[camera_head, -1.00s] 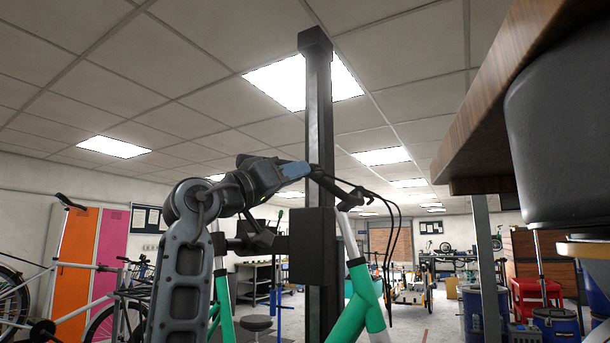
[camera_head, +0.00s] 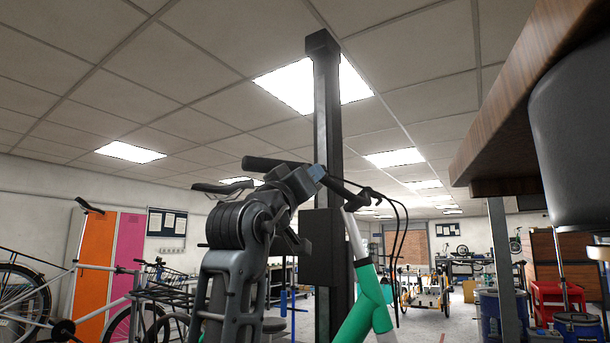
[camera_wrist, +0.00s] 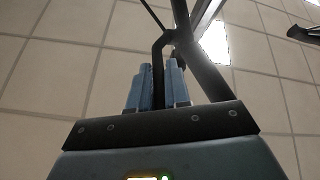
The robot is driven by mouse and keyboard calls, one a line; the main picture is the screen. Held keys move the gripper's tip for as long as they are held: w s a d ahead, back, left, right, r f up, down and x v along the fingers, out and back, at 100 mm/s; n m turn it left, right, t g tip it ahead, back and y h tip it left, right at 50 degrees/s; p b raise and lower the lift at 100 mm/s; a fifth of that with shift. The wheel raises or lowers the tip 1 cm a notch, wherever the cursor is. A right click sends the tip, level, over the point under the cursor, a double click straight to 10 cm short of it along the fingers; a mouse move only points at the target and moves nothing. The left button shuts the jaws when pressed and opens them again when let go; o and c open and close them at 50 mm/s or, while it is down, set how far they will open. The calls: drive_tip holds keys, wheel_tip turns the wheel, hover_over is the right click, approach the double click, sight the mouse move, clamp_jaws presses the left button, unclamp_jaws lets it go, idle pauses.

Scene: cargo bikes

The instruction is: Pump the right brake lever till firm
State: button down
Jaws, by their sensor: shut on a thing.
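My gripper (camera_head: 318,172) is up at the handlebar of a green and white bike (camera_head: 368,305) held at a black stand post. In the wrist view its two blue fingers (camera_wrist: 158,88) are closed on a thin, dark, bent bar, which looks like the brake lever (camera_wrist: 157,62). The thicker handlebar (camera_wrist: 205,75) runs close beside it, to the right. In the head view a black grip (camera_head: 268,163) sticks out to the left of my gripper. The gripped part of the lever is mostly hidden by the fingers and wrist.
The black stand post (camera_head: 326,120) rises right behind my gripper. Dark cables (camera_head: 400,235) hang at the right. A wooden shelf edge (camera_head: 505,105) and a dark rounded object (camera_head: 580,140) fill the upper right. A saddle (camera_head: 225,187) shows at the left.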

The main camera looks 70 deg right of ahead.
drive_tip(key=shift+s, duration=0.15)
drive_tip(key=c, duration=1.1)
unclamp_jaws()
drive_tip(key=shift+c, duration=0.2)
drive_tip(key=b+v, duration=0.2)
drive_tip(key=v, duration=0.5)
drive_tip(key=shift+a+f+b, duration=0.25)
drive_tip(key=shift+a+b, duration=0.05)
drive_tip(key=shift+b, duration=0.1)
